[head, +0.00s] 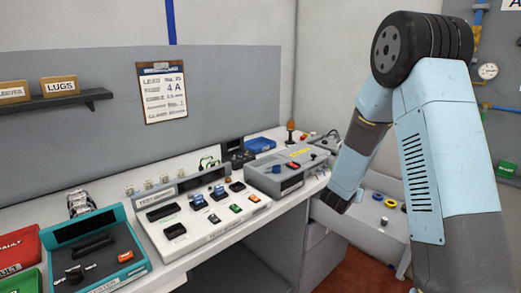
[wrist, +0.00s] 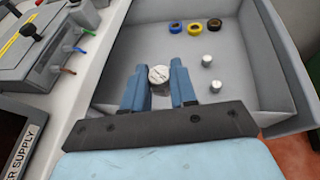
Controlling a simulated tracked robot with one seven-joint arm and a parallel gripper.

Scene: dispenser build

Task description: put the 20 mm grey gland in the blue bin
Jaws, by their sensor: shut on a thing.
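My gripper (wrist: 159,86) is shut on a light grey, round-topped gland (wrist: 159,74), which sits between its two blue fingers. In the wrist view they are over an open grey drawer (wrist: 120,60); I cannot tell whether the gland still touches its floor. Two smaller pale glands (wrist: 207,60) (wrist: 215,86) stand to the right. In the head view my gripper (head: 336,200) is at the drawer's left side, and the held gland is hidden. A blue box (head: 260,144), perhaps the blue bin, is at the back of the bench; its inside is not visible.
Several tape rings (wrist: 194,29) lie at the drawer's far end. A grey power supply unit (head: 287,170) stands on the bench left of the drawer. A switch panel (head: 205,215), a teal-framed case (head: 95,250) and a red bin (head: 25,250) stand further left.

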